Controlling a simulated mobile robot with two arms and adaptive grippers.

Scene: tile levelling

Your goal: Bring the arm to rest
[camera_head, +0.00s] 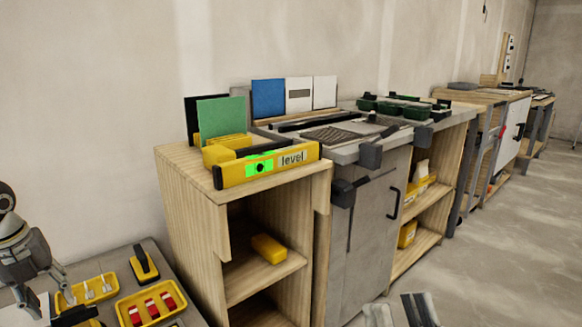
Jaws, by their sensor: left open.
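My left gripper (36,288) hangs at the left edge, pointing down over the low grey bench. Its jaws are open, and I see nothing held between them. Grey and dark parts that look like my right gripper (400,312) show at the bottom edge, right of centre. They are cut off by the frame, so their jaws cannot be judged. A yellow level (265,165) with a bright green window lies on top of the wooden cabinet (180,190), apart from both grippers.
Yellow trays with red pieces (150,304) and pale pieces (88,289) sit on the low bench, near a yellow-and-black tool (144,264). A grey workbench (368,212) stands right of the cabinet. The floor (520,225) at the right is clear.

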